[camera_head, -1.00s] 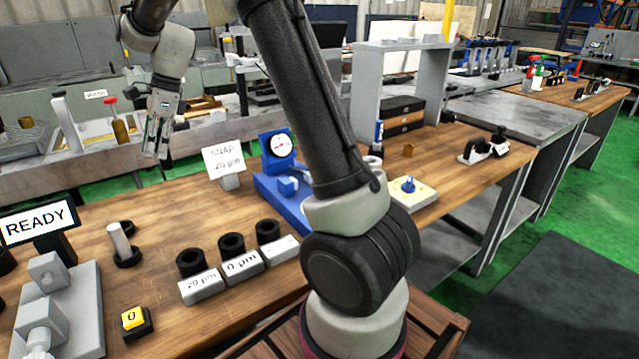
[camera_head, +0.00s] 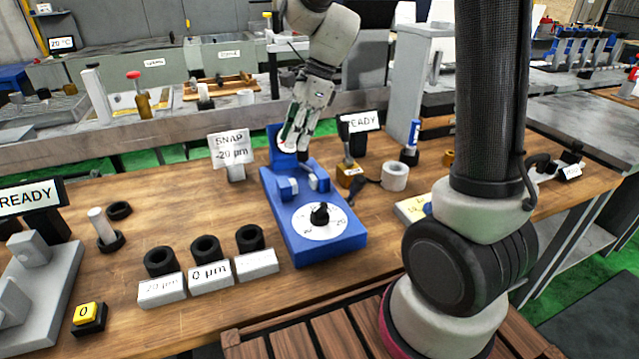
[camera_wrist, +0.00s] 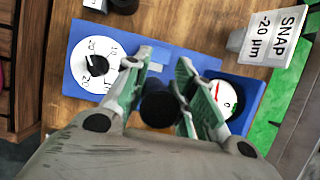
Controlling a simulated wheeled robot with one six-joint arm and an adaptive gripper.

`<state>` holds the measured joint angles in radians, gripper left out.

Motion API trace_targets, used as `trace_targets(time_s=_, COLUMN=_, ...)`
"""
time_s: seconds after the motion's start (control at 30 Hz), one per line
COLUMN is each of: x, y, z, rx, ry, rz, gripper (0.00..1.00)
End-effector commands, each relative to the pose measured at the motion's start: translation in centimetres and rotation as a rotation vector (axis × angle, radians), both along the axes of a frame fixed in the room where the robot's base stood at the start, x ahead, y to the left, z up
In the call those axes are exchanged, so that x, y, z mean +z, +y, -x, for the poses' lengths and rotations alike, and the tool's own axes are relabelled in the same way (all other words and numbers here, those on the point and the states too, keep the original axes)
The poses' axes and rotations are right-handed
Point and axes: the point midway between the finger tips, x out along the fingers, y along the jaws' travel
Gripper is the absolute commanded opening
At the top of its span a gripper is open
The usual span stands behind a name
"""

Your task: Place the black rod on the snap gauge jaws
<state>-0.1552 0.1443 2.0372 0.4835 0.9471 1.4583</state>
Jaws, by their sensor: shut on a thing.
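The blue snap gauge (camera_head: 345,243) lies on the wooden bench, with a white numbered dial on its front end and a round indicator at its back. My gripper (camera_head: 295,150) hangs above the back half of the gauge, pointing down. In the wrist view the black rod (camera_wrist: 160,107) shows end-on as a dark round between the two green-padded fingers, which are shut on it. The gauge base (camera_wrist: 172,58) lies below it there. The rod is mostly hidden in the head view, and its height above the jaws is unclear.
A "SNAP -20 µm" sign (camera_head: 231,150) stands left of the gauge. Several black rings on labelled blocks (camera_head: 207,273) are front left. A brass block (camera_head: 349,175) and a white ring (camera_head: 395,177) are close on the right.

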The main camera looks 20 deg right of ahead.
Motion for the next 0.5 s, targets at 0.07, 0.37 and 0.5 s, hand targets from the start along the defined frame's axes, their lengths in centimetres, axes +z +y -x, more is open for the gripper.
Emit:
trace_targets(time_s=0.07, x=-1.4, y=0.0, z=0.0, rx=0.014, ry=0.004, rz=0.000, gripper=0.00)
trace_targets(time_s=0.37, x=-5.7, y=0.0, z=-0.1, rx=0.017, ry=0.002, rz=0.000, gripper=0.00)
trace_targets(time_s=0.5, x=-7.0, y=0.0, z=0.0, rx=0.015, ry=0.003, rz=0.001, gripper=0.00)
